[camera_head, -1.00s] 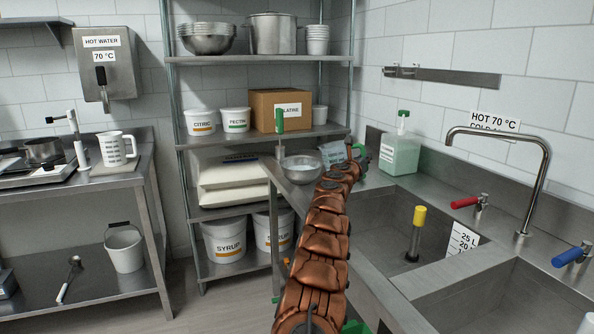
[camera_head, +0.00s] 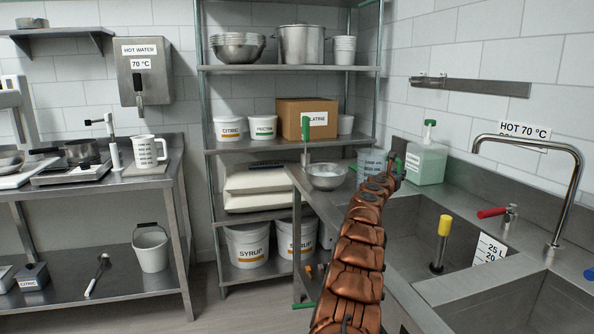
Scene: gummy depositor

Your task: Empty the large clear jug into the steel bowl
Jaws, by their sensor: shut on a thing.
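A large clear jug (camera_head: 369,160) with dark printed markings stands nearly upright just right of the steel bowl, at the far end of my arm. My gripper (camera_head: 388,172) is shut on it at its right side; the fingers are mostly hidden by my arm links. I cannot tell whether the jug touches the counter or what is left in it. The steel bowl (camera_head: 326,184) sits on the corner of the steel counter and has pale contents.
A green soap bottle (camera_head: 426,162) stands right of my gripper, beside the sink basin (camera_head: 415,225). Another measuring jug (camera_head: 148,155) is on the left bench. Shelves (camera_head: 285,145) with tubs stand behind.

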